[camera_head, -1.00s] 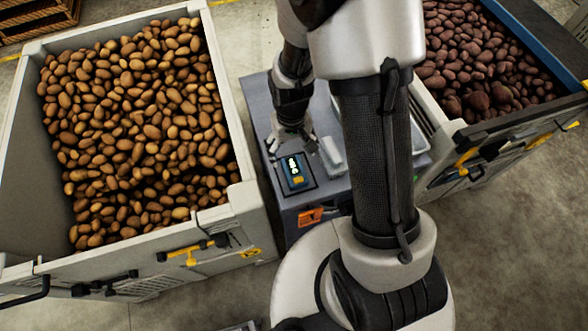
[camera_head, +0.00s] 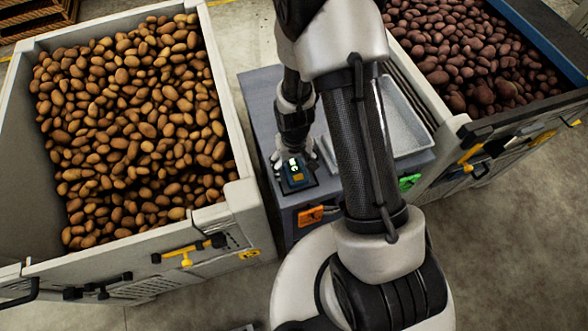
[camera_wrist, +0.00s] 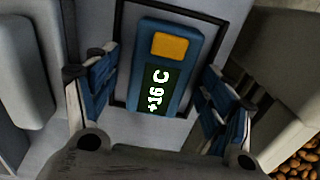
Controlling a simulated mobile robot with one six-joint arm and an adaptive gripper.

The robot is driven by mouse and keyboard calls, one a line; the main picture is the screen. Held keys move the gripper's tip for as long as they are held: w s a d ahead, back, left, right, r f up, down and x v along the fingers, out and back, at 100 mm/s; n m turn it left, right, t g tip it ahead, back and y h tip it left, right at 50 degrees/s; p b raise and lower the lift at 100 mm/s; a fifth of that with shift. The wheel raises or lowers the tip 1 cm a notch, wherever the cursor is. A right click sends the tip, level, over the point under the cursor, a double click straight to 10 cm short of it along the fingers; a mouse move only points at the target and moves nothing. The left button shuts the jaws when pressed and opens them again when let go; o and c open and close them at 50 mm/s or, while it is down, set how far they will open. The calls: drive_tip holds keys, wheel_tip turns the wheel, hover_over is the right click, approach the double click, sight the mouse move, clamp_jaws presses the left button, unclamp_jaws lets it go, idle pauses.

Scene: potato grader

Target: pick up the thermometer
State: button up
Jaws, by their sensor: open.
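The thermometer (camera_head: 294,172) is a small blue box with a yellow button and a dark display. In the wrist view the thermometer (camera_wrist: 163,68) lies inside a black outlined square, and its display reads +16 C. My gripper (camera_head: 294,161) is above it in the head view. In the wrist view my gripper (camera_wrist: 158,92) is open, with one blue-padded finger on each side of the thermometer and a gap to each. Part of the thermometer is hidden by my gripper in the head view.
The thermometer lies on a grey cabinet top (camera_head: 262,97) with a pale tray (camera_head: 402,125) to its right. A crate of brown potatoes (camera_head: 236,195) stands close on the left, and a crate of dark red potatoes (camera_head: 525,35) on the right.

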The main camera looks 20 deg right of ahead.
drive_tip(key=c, duration=1.2)
drive_tip(key=shift+r, duration=0.1)
